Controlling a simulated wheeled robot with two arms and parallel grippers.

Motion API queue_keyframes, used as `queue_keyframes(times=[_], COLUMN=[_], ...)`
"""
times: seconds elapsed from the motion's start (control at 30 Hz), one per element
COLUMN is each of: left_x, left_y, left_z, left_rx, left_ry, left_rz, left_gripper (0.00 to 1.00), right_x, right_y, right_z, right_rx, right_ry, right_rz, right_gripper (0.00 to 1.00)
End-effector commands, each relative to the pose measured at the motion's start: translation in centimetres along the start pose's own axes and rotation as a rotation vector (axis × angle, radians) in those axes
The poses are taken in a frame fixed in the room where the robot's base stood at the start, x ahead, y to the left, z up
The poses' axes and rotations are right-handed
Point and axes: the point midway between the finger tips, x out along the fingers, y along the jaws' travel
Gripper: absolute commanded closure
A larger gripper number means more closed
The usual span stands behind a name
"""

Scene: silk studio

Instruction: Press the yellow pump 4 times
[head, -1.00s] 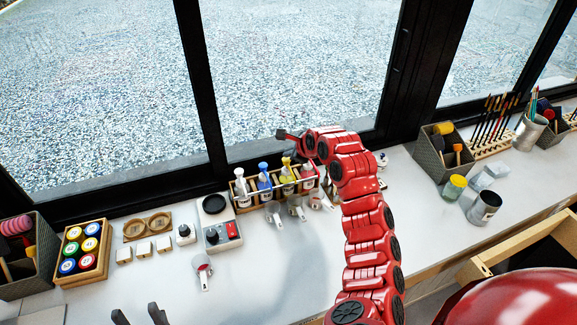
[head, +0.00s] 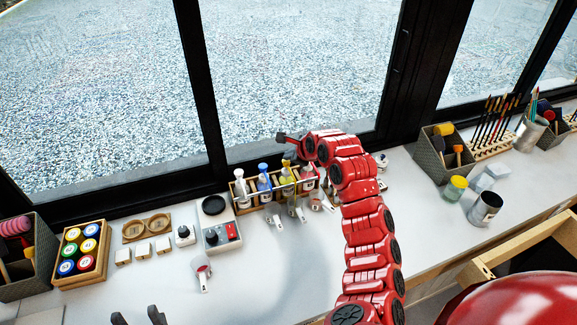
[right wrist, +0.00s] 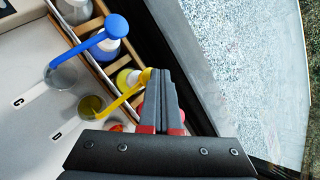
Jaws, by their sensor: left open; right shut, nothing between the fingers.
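The yellow pump (head: 286,173) stands upright in a wooden rack of pump bottles under the window. It also shows in the right wrist view (right wrist: 124,95), its spout reaching over a clear cup (right wrist: 90,107) with yellow in it. My right gripper (right wrist: 163,72) is shut and empty, its tips at the yellow pump head. Whether they touch it or press it down, I cannot tell. In the head view my right forearm (head: 352,170) comes over the rack from the right. My left gripper (head: 138,318) is open and empty at the bottom left edge, far from the rack.
The blue pump (head: 264,178) and a white pump (head: 241,187) stand left of the yellow one. Several white-handled cups sit before the rack. A scale (head: 219,232) stands left of it, and a tray of coloured lids (head: 83,250) further left.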

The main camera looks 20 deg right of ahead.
Motion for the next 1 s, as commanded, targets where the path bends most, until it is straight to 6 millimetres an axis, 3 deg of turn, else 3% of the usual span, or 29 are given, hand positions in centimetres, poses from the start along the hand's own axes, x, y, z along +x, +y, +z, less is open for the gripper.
queue_keyframes(times=[1.0], left_x=[-0.67], left_y=[0.03], left_z=[0.11], left_rx=[0.000], left_ry=[0.000], left_rz=[0.000], left_gripper=[0.46], right_x=[0.26], right_y=[0.17], right_z=[-0.21], right_rx=[0.000], right_ry=[0.001], right_rz=[0.001], right_gripper=[1.00])
